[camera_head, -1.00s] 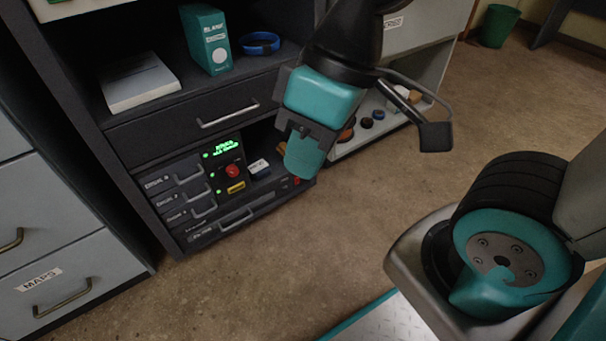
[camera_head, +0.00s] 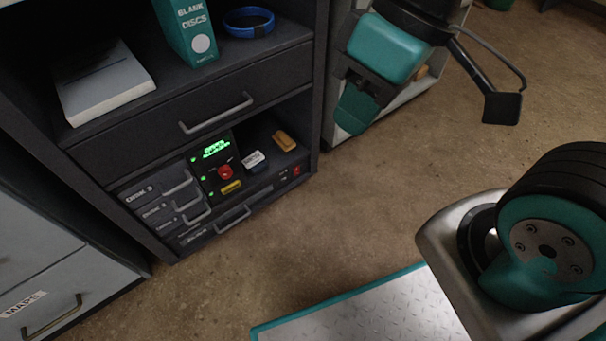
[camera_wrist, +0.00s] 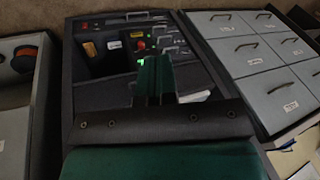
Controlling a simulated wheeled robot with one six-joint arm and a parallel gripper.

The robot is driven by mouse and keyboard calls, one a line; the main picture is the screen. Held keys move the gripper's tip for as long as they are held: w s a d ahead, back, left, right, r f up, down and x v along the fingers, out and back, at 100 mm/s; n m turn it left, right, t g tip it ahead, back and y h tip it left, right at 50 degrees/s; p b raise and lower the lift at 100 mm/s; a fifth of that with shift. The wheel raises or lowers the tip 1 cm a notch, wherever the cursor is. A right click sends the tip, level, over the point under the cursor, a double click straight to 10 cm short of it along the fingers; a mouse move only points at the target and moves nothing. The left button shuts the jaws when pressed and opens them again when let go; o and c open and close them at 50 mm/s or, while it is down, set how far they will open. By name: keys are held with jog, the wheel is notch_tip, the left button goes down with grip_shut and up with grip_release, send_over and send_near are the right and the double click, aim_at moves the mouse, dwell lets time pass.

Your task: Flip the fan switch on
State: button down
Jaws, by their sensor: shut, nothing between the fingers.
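A small red switch (camera_head: 297,170) sits at the right end of the console's low front strip; its label is too small to read, so I cannot confirm that it is the fan switch or tell its position. It also shows as a red spot in the wrist view (camera_wrist: 84,26). My gripper (camera_head: 354,110) is shut and empty, to the right of and above the console and apart from it. In the wrist view its closed green fingers (camera_wrist: 153,72) point toward the console and hide part of it.
The console has a green-lit display (camera_head: 214,148), a red button (camera_head: 225,172), a yellow block (camera_head: 231,187) and several handled drawers. The floor in front (camera_head: 300,240) is clear.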

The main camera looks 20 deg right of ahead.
aim_at(297, 171)
jog(key=w+a+f+m+t+y+b, duration=0.25)
jog(key=w+f+m+b, duration=0.55)
jog(key=w+f, duration=1.1)
jog(key=d+f+m+t+h+b, duration=0.1)
jog(key=d+f+m, duration=0.4)
jog(key=f, duration=1)
jog(key=w+d+f+m+t+h+b, duration=0.1)
jog(key=d+f+m+t+h+b, duration=0.1)
jog(key=f+m, duration=0.6)
jog(key=d+f+t+h, duration=0.1)
jog(key=d+f+t, duration=0.1)
jog(key=f, duration=0.4)
jog(key=shift+w+d+f+t, duration=0.2)
jog(key=shift+d+f+t, duration=0.2)
jog(key=shift+d, duration=0.35)
jog(key=w+r+b+x, duration=0.1)
jog(key=b+x, duration=0.7)
jog(key=x, duration=0.5)
jog(key=shift+w+a+r+b, duration=0.3)
jog(key=shift+w+r, duration=0.1)
